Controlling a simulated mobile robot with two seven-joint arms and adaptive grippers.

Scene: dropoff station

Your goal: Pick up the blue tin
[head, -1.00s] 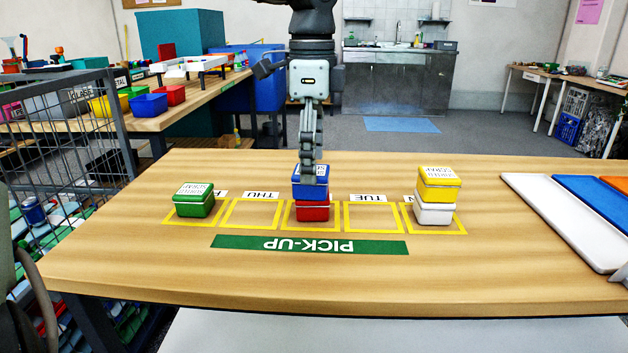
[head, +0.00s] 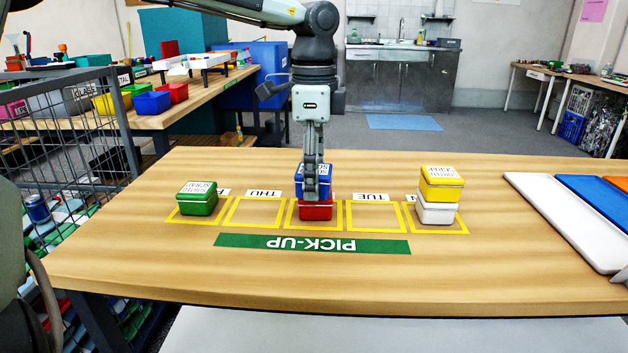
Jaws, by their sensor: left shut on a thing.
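The blue tin (head: 300,183) sits on top of a red tin (head: 316,211) in the middle yellow-outlined square of the table. My left gripper (head: 312,188) points down from above and is shut on the blue tin. Its fingers hide part of the tin's front and label. The blue tin still appears to touch the red tin beneath it. My right gripper is not in view.
A green tin (head: 198,198) stands in the left square. A yellow tin (head: 442,184) rests on a white tin (head: 436,213) in the right square. White, blue and orange trays lie at the table's right. The squares marked THU and TUE are empty.

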